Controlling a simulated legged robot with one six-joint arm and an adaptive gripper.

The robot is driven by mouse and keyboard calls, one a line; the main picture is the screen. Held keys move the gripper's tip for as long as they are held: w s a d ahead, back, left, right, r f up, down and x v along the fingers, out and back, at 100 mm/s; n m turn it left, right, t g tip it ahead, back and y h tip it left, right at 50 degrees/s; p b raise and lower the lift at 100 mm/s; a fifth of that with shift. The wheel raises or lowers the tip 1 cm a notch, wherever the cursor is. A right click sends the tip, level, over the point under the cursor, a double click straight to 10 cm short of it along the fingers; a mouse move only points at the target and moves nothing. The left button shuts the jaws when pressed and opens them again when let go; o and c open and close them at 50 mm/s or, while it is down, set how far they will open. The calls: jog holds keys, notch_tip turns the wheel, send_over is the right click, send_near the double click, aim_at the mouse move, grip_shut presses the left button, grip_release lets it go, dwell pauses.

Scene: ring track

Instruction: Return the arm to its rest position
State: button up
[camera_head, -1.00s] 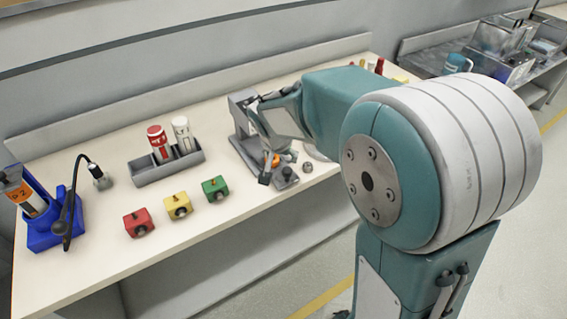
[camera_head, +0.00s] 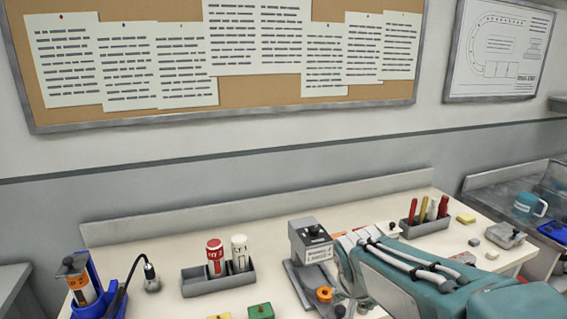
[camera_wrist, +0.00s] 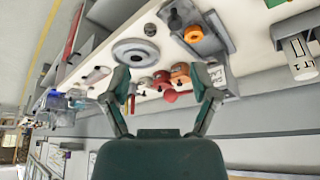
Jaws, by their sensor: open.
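My arm (camera_head: 430,285), teal with grey cables, enters the head view from the bottom right and extends over the workbench (camera_head: 205,210) towards a grey stand-like device (camera_head: 313,240) with an orange knob (camera_head: 324,294). The gripper's fingertips cannot be made out there. In the wrist view my gripper (camera_wrist: 160,80) has its two teal fingers spread wide with nothing held between them. Beyond the fingers, a grey disc (camera_wrist: 136,52) and the device's orange knob (camera_wrist: 193,34) show on the bench. The wrist picture is strongly rotated.
A grey tray (camera_head: 205,287) holds a red and a white bottle. A tool holder (camera_head: 425,228) with coloured handles stands behind my arm. A blue holder (camera_head: 95,285) and a black gooseneck are at the left.

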jog(key=s+r+n, duration=0.1)
jog(key=s+n, duration=0.1)
jog(key=s, duration=0.6)
jog(key=s+r+n+t+y, duration=0.1)
jog(key=s+r+n, duration=0.1)
jog(key=s, duration=0.6)
jog(key=shift+s+d+r+y, duration=0.3)
jog(key=shift+s+d, duration=0.1)
jog(key=shift+d, duration=0.05)
